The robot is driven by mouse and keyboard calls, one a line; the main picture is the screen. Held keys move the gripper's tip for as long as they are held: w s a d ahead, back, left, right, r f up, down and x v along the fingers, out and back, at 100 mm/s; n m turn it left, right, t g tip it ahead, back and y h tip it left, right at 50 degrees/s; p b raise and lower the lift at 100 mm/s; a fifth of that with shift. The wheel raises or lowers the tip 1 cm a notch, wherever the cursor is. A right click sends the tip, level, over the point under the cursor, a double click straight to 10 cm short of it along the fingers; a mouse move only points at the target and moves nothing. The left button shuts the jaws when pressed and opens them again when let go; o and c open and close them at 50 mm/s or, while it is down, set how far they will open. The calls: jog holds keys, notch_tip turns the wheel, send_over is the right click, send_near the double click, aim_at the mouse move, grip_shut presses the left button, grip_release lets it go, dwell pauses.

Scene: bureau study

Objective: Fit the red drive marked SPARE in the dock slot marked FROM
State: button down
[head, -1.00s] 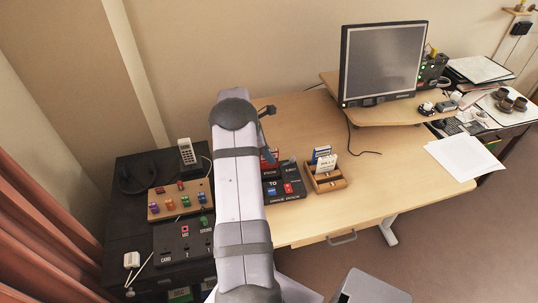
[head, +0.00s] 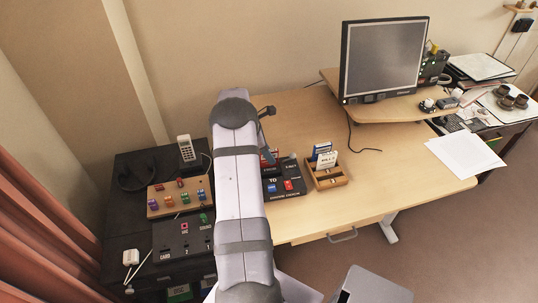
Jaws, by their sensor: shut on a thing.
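A black drive dock (head: 292,172) stands on the desk, just right of my arm. Its left part is hidden by the arm. It has lettering, including TO, and small blue and red parts on its face. My gripper (head: 267,147) is over the dock's left back part, mostly hidden behind my arm. It is shut on a red drive (head: 270,157), of which only a small piece shows at the dock. The SPARE mark cannot be read. I cannot tell how deep the drive sits in its slot.
A wooden card holder (head: 327,184) with blue and white cards stands close right of the dock. Left are a wooden board of coloured pieces (head: 160,208), a black switch panel (head: 172,244) and a phone (head: 186,148). The desk's middle is clear, with a monitor (head: 383,60) behind.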

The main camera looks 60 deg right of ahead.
jog(key=shift+f, duration=0.3)
jog(key=c, duration=1.5)
grip_release()
jog(key=shift+o, duration=0.2)
jog(key=shift+r, duration=0.15)
jog(key=shift+r+p, duration=2.75)
jog(key=shift+r, duration=0.65)
